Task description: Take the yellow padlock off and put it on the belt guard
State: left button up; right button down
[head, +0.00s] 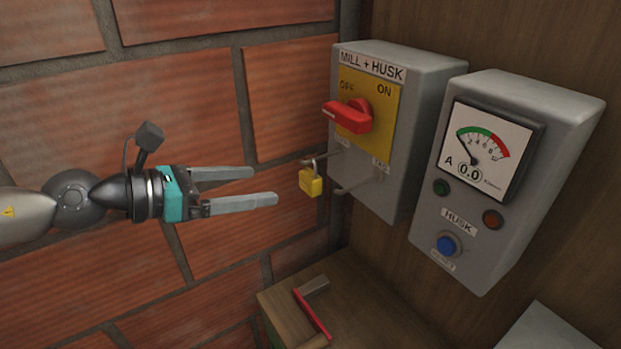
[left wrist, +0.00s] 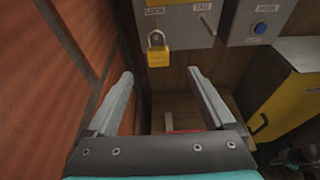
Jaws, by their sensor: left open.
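The yellow padlock (head: 312,184) hangs by its shackle from a metal hook under the LOCK label on the grey MILL + HUSK switch box (head: 400,170). It also shows in the left wrist view (left wrist: 158,57), upright and centred just beyond the fingertips. My left gripper (head: 265,186) is open and empty, its fingers pointing at the padlock from the left, apart from it. The red switch handle (head: 347,116) points toward OFF. A yellow-sided cabinet with a grey top (left wrist: 283,95) stands at right in the left wrist view; I cannot tell whether it is the belt guard.
A second hook (head: 358,186) sits under the TAG label, right of the padlock. A grey HUSK meter box (head: 560,120) is mounted further right. A brick wall (head: 190,80) stands behind my left arm.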

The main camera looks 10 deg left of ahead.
aim_at(306, 180)
pick_arm(q)
jog(key=p+x, duration=0.7)
jog(key=x, duration=0.1)
jog(key=shift+w+d, duration=0.25)
jog(key=shift+w, duration=0.05)
jog(key=p+x, duration=0.1)
jog(key=x, duration=0.5)
jog(key=shift+w, duration=0.25)
jog(key=shift+f, duration=0.1)
grip_shut()
dwell(0.6)
